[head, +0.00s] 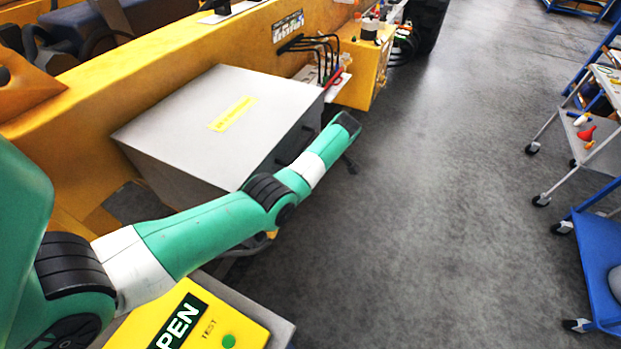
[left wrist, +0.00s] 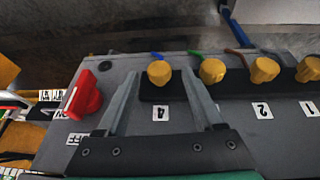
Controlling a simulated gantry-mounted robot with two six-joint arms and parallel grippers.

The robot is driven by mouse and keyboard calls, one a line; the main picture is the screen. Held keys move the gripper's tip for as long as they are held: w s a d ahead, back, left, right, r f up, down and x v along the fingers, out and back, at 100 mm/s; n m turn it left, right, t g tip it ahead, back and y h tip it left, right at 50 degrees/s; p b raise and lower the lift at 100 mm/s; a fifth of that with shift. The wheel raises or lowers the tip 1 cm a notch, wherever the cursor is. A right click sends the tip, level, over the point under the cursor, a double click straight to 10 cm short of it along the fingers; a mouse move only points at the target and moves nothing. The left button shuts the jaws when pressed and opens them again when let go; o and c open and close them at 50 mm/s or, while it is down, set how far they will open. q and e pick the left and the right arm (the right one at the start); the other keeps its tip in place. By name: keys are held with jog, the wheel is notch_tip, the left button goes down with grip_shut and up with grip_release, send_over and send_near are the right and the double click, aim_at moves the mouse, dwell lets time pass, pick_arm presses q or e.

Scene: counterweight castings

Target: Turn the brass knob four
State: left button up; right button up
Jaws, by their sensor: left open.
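In the left wrist view several brass knobs stand in a row on a grey panel (left wrist: 130,66). Brass knob four (left wrist: 159,72), above the label 4 (left wrist: 160,112), is at the left end of the row. My left gripper (left wrist: 161,82) is open, with one finger on each side of knob four and a visible gap on both sides. I cannot tell how deep the fingers reach. Knob two (left wrist: 264,70) and knob one (left wrist: 309,69) are farther right; knob three (left wrist: 211,71) is just right of the right finger. My right gripper is in neither view.
A red switch (left wrist: 85,95) with ON and OFF labels sits left of the gripper. In the head view a grey box (head: 215,120) stands beside the yellow machine beam (head: 170,50). A yellow box marked OPEN (head: 250,325) is in front. Blue carts (head: 600,240) stand right, across clear floor.

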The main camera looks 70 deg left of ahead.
pick_arm(q)
jog(key=shift+x, duration=0.8)
grip_shut()
jog(key=b, duration=0.5)
jog(key=shift+w+a+g+h, duration=0.1)
jog(key=shift+w+g+h, duration=0.05)
jog(key=shift+g+h, duration=0.25)
grip_release()
